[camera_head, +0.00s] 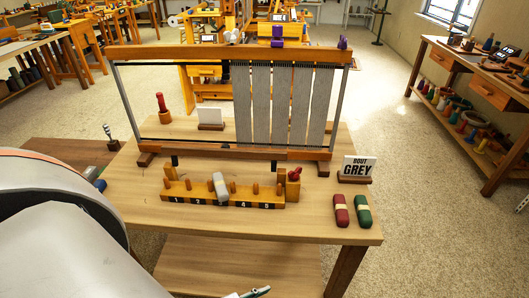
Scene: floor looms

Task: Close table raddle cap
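An upright wooden frame stands on the table (300,225). Its long top bar (170,53) is level across two grey side posts, with a row of dark teeth under it. Grey warp strips (285,100) hang from the right part down to the lower bar (220,151). I cannot tell for sure which bar is the raddle cap, or whether it is latched. A purple piece (342,43) sits at the top bar's right end; another purple piece (277,36) shows near its middle. Neither of my grippers is recognisable in view.
A numbered peg rack (220,202) holding a grey bundle (219,186) stands in front of the frame. Red (341,211) and green (363,211) bundles lie by the GREY sign (358,168). My own pale arm part fills the lower left. Side benches (470,75) leave floor free.

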